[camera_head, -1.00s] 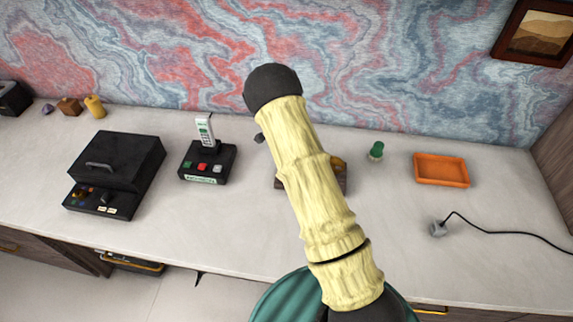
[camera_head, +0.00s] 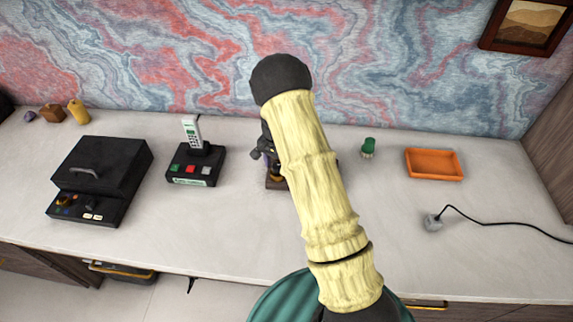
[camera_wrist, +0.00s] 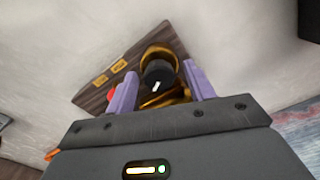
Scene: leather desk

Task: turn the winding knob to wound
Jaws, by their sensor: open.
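The winding knob (camera_wrist: 157,74) is black with a white pointer mark, set in a brass ring on a wooden base (camera_wrist: 95,97). The base carries two small yellow labels, too blurred to read. My gripper (camera_wrist: 160,69) is open, its two purple fingers on either side of the knob in the wrist view. I cannot tell whether they touch it. In the head view, my arm hides most of the wooden base (camera_head: 273,184), and only a dark part of the gripper shows beside the arm.
A phone dock (camera_head: 194,166) with coloured buttons stands left of the base, and a black lidded box (camera_head: 100,172) farther left. To the right are a green-topped object (camera_head: 368,147), an orange tray (camera_head: 434,164) and a grey plug with a cord (camera_head: 432,222). The front desk surface is clear.

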